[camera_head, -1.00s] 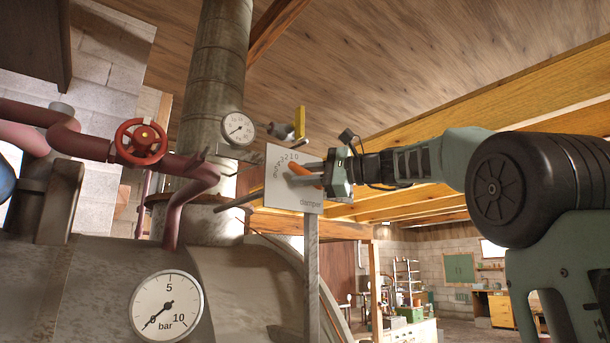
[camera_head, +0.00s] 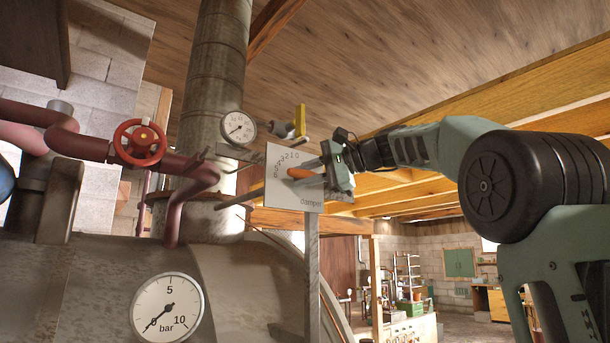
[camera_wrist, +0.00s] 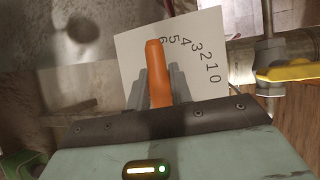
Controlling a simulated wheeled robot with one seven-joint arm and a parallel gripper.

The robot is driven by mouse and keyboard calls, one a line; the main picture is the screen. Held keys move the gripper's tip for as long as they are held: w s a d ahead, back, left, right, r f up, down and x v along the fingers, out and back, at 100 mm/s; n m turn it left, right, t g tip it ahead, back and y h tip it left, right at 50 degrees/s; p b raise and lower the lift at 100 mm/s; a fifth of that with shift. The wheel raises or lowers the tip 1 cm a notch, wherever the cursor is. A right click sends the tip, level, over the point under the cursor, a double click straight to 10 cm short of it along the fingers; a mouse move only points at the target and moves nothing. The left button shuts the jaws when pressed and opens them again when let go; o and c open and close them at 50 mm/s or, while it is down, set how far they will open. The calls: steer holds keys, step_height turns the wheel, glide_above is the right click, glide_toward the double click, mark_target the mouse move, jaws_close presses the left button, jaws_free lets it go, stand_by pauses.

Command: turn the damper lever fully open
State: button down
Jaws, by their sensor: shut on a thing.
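The damper lever has an orange handle (camera_head: 301,174), seen in front of a white plate (camera_head: 292,199) marked "damper" with an arc of numbers. My gripper (camera_head: 310,172) is shut on the handle, with a grey finger on each side of it. The wrist view shows the orange handle (camera_wrist: 157,72) upright between the fingers (camera_wrist: 160,85). Its tip lies beside the 6 on the plate (camera_wrist: 134,46) and partly covers that part of the scale. The numbers 0 to 5 are clear to its right. The lever's pivot is hidden.
A yellow-handled valve (camera_head: 299,121) stands just above the plate, close to my gripper. A small gauge (camera_head: 238,127), a red handwheel (camera_head: 140,142) on piping and a large pressure gauge (camera_head: 167,307) are to the left. A post (camera_head: 312,260) carries the plate. The room is open at right.

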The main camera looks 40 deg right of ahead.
steer(key=shift+f, duration=0.15)
steer(key=c, duration=1.3)
jaws_free()
steer(key=b+v, duration=0.2)
steer(key=v, duration=1.5)
steer(key=shift+s, duration=0.2)
